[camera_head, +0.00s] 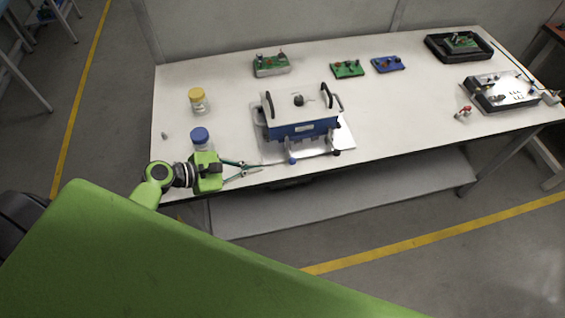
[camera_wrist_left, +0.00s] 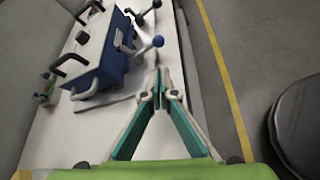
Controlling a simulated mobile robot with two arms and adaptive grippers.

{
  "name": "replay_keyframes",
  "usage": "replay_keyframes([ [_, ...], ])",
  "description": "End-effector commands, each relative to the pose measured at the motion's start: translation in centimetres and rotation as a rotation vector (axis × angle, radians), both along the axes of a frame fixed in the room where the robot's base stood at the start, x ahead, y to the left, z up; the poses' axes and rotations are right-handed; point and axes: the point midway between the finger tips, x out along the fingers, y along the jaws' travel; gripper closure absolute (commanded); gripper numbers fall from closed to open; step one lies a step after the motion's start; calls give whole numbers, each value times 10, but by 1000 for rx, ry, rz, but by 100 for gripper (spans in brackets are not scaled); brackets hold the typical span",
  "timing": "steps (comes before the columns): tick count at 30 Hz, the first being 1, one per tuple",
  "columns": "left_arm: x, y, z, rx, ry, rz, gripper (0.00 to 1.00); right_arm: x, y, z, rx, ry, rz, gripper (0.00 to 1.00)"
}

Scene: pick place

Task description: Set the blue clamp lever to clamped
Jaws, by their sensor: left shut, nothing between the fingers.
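The blue clamp lever (camera_head: 292,161) has a round blue knob and sits at the front edge of the metal plate, below the blue and white box fixture (camera_head: 302,130). In the left wrist view the blue knob (camera_wrist_left: 158,41) stands out from the fixture's side on a pale metal arm, just beyond my fingertips. My left gripper (camera_head: 261,168) is shut and empty, left of the knob at the table's front edge. Its fingertips (camera_wrist_left: 160,72) meet in the wrist view, apart from the knob. I cannot tell the lever's exact setting. My right gripper is not in view.
A dark-knobbed lever (camera_head: 337,153) sits right of the blue one. A blue-lidded jar (camera_head: 201,138) stands close behind my left gripper, and a yellow-lidded jar (camera_head: 198,100) farther back. Circuit boards (camera_head: 347,69) lie at the back. The table's right front (camera_head: 410,125) is clear.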

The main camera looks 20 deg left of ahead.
Motion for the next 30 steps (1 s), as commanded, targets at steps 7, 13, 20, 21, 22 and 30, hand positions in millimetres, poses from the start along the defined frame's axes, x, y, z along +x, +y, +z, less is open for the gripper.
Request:
replay_keyframes([
  [7,0,0,0,-1,0,1,100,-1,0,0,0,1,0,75],
  [13,7,-7,-4,-3,-1,2,100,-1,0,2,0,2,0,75],
  [20,34,-32,-20,-3,0,1,100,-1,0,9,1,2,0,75],
  [21,39,-37,-24,-2,-1,0,100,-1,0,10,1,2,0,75],
  [22,42,-40,-26,-3,0,1,100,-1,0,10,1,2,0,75],
  [30,63,-59,-42,1,0,1,100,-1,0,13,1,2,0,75],
])
